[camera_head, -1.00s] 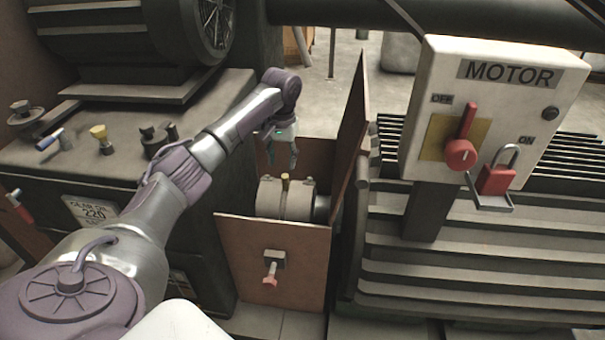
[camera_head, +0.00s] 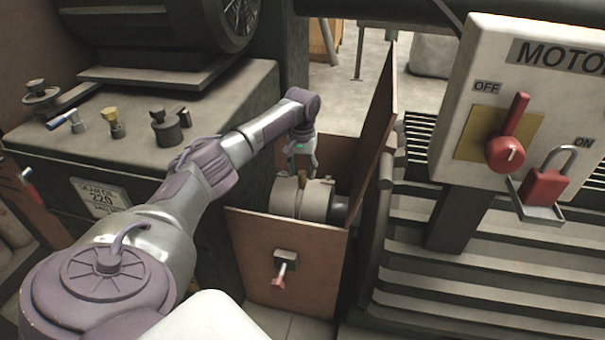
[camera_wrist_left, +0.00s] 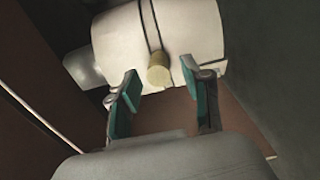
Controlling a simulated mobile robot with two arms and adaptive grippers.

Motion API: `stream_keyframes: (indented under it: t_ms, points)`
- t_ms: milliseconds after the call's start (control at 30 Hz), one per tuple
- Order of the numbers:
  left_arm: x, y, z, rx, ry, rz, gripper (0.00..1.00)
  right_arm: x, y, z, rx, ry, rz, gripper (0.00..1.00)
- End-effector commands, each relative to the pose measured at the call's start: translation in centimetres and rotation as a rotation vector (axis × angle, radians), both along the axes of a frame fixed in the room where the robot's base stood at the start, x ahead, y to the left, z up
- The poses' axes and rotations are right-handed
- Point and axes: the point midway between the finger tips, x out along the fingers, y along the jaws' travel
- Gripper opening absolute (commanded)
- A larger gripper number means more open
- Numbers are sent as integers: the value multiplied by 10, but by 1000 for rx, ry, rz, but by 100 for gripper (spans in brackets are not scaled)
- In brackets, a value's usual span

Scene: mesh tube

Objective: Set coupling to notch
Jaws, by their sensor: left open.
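The coupling (camera_head: 312,200) is a pale grey cylinder on a dark shaft inside an open brown guard box. A small brass-coloured peg (camera_head: 302,179) stands up from it. In the left wrist view the coupling (camera_wrist_left: 185,30) lies ahead, with dark lines around it beside the peg (camera_wrist_left: 158,72). My left gripper (camera_head: 301,165) is open and empty, above and just behind the coupling. In the wrist view its teal-padded fingertips (camera_wrist_left: 160,90) are apart, with the peg between and slightly beyond them. I cannot make out a notch. My right gripper is not in view.
A motor box (camera_head: 530,110) with a red switch handle (camera_head: 507,148) and red padlock (camera_head: 545,186) is farther right. Knobs sit on the gear housing (camera_head: 50,150).

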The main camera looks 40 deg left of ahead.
Motion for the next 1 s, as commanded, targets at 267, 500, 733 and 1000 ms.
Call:
stream_keyframes:
  t_ms: [267, 500, 733, 1000]
  points:
    - [0, -1, -16, 0, -1, 0, 49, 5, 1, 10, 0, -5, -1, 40]
    - [0, -1, -16, -1, 0, 0, 44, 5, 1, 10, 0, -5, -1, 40]
    - [0, -1, -16, -1, 0, 0, 5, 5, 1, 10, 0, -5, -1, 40]
    - [0, 0, -16, -1, 0, 0, 0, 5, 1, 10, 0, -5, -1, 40]
